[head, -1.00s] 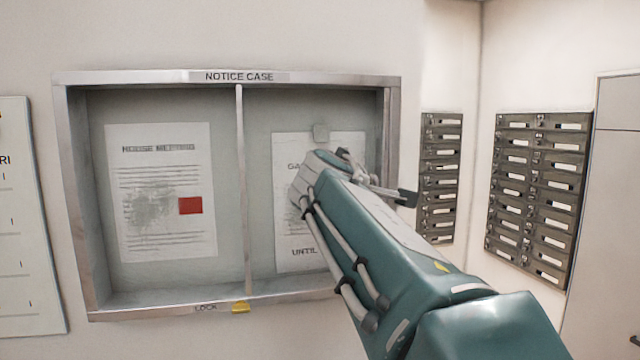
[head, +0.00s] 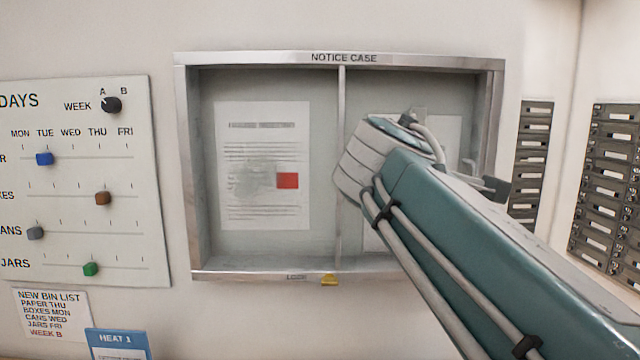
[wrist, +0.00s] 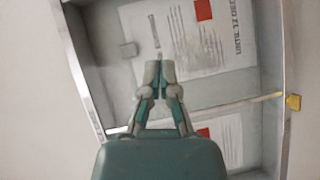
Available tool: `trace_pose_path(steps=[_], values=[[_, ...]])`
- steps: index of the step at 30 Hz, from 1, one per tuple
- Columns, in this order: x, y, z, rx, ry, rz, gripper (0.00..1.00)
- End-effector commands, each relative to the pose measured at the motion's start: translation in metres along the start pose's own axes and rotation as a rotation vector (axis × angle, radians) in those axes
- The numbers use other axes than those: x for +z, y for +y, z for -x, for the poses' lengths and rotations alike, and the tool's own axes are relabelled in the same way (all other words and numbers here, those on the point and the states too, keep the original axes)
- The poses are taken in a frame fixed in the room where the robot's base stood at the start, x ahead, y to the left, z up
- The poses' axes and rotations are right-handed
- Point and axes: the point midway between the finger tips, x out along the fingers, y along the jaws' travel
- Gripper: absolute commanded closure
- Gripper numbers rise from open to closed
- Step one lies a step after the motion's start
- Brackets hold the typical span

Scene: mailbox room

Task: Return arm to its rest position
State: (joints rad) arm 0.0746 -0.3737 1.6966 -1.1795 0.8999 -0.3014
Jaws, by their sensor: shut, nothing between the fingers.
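My arm reaches in front of the notice case (head: 340,58) in the head view, over its right half. My gripper (wrist: 153,70) shows in the wrist view with its two fingers together and nothing held. It appears in front of the case; I cannot tell the exact gap. In the head view the fingers are mostly hidden behind my arm. A notice with a red square (head: 262,205) hangs in the left half of the case. Another notice (wrist: 175,50), also with a red square in the wrist view, is partly hidden by my arm in the head view.
A board with day sliders (head: 85,180) hangs left of the case, with a bin list (head: 50,314) and a blue card (head: 118,342) below. Mailboxes (head: 606,185) are at the right. A yellow lock tab (head: 328,280) sits on the case's lower edge.

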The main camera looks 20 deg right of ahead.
Motion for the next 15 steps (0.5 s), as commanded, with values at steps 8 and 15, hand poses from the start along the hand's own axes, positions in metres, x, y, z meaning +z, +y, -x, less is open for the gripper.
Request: trace_pose_path(steps=[8, 15], values=[[0.007, -0.058, 0.007, -0.165, 0.026, -0.098, 1.0], [0.019, -0.206, 0.059, -0.602, 0.024, -0.364, 1.0]])
